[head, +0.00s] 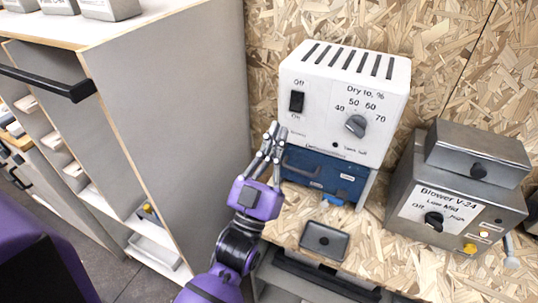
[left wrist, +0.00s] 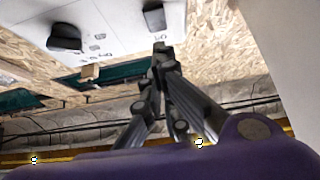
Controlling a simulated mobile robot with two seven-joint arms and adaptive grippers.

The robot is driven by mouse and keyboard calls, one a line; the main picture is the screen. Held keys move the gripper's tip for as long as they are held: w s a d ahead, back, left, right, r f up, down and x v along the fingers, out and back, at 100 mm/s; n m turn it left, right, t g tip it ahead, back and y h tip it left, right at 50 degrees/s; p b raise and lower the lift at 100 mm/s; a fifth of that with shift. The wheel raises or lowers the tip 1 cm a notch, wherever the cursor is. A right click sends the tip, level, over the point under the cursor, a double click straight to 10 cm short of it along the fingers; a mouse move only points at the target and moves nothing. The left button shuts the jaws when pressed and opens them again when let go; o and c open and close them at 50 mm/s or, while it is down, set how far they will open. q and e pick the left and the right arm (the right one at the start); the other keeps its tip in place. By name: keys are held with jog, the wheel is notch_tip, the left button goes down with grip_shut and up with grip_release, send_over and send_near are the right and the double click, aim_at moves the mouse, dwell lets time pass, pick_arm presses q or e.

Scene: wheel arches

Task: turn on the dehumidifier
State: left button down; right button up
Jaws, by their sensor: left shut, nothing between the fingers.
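The dehumidifier (head: 320,125) is a white box with top slots and a blue lower part, standing against the chipboard wall. Its black rocker switch (head: 296,102) sits at the front left between the labels Off and On. A grey dial (head: 356,125) marked 40 to 70 is to its right. My left gripper (head: 275,130) is shut and empty, just below and left of the switch, fingers pointing up. In the left wrist view, the closed fingertips (left wrist: 160,48) are near the switch (left wrist: 153,16), with a small gap in the picture; the dial (left wrist: 65,38) also shows. My right gripper is not in view.
A grey blower (head: 455,200) with a knob stands to the right. A small dark tray (head: 324,241) lies on the chipboard bench in front. A tall grey cabinet (head: 175,100) side stands close to my arm on the left.

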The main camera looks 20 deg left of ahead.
aim_at(297, 101)
pick_arm(q)
jog(key=shift+w+d+r+p, duration=0.1)
jog(key=shift+w+r+p, duration=0.05)
jog(key=shift+w, duration=0.85)
jog(key=shift+w+a+r+p, duration=0.1)
jog(key=shift+w+r+p, duration=0.1)
jog(key=shift+w, duration=0.75)
jog(key=shift+w+d+r+p, duration=0.1)
jog(key=shift+w+r+p, duration=0.05)
jog(key=shift+w, duration=0.85)
